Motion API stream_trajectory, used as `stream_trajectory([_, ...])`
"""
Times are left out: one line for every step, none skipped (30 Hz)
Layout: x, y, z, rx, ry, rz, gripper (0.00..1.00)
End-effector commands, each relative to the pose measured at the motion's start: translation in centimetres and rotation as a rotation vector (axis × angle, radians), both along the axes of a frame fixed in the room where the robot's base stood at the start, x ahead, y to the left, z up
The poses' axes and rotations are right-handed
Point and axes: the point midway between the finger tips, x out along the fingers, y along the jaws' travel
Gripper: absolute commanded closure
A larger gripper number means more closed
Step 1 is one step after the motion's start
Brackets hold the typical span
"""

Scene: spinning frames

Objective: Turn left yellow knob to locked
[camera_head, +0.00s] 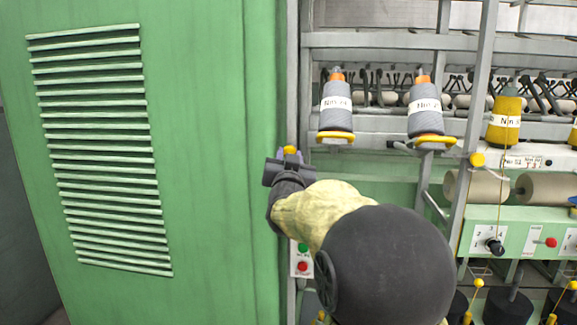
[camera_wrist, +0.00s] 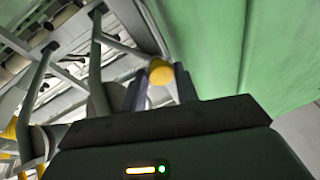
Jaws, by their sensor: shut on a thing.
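The left yellow knob (camera_head: 290,150) sits on the upright grey post next to the green cabinet, in the head view. My gripper (camera_head: 289,157) is at the knob, with its fingers on either side of it. In the wrist view the round yellow knob (camera_wrist: 161,73) shows between the two fingertips of my gripper (camera_wrist: 160,88), which are shut on it. The knob's mount and any lock marking are hidden. A second yellow knob (camera_head: 477,160) is on another post to the right.
The green cabinet (camera_head: 200,120) with slatted vents stands close on the left. Thread spools (camera_head: 336,105) hang on the frame at the right. A panel with green and red buttons (camera_head: 302,258) is below my gripper. A control box (camera_head: 515,232) with a black dial is at lower right.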

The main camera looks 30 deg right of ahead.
Motion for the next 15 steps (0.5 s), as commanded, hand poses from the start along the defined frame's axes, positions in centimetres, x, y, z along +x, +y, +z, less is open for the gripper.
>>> stream_trajectory([0.00, 0.11, -0.30, -0.036, 0.025, 0.003, 0.93])
stream_trajectory([-0.01, 0.06, -0.29, -0.059, 0.041, 0.002, 0.93])
stream_trajectory([-0.01, 0.04, -0.29, -0.091, 0.064, 0.003, 0.93])
stream_trajectory([-0.02, 0.03, -0.27, -0.115, 0.079, 0.002, 0.93])
stream_trajectory([-0.04, -0.01, -0.27, -0.138, 0.096, 0.001, 0.93])
stream_trajectory([-0.06, -0.02, -0.22, -0.170, 0.117, 0.002, 0.93])
stream_trajectory([-0.06, -0.01, -0.20, -0.192, 0.133, 0.002, 0.93])
stream_trajectory([-0.06, -0.01, -0.15, -0.217, 0.149, 0.003, 0.93])
stream_trajectory([-0.08, -0.05, -0.13, -0.248, 0.170, 0.003, 0.93])
stream_trajectory([-0.09, -0.05, -0.10, -0.272, 0.186, 0.002, 0.93])
stream_trajectory([-0.08, -0.05, -0.10, -0.296, 0.202, 0.003, 0.93])
stream_trajectory([-0.10, -0.11, -0.09, -0.327, 0.224, 0.002, 0.93])
stream_trajectory([-0.11, -0.12, -0.09, -0.351, 0.241, 0.002, 0.93])
stream_trajectory([-0.10, -0.12, -0.05, -0.374, 0.256, 0.003, 0.93])
stream_trajectory([-0.09, -0.10, -0.02, -0.407, 0.278, 0.004, 0.93])
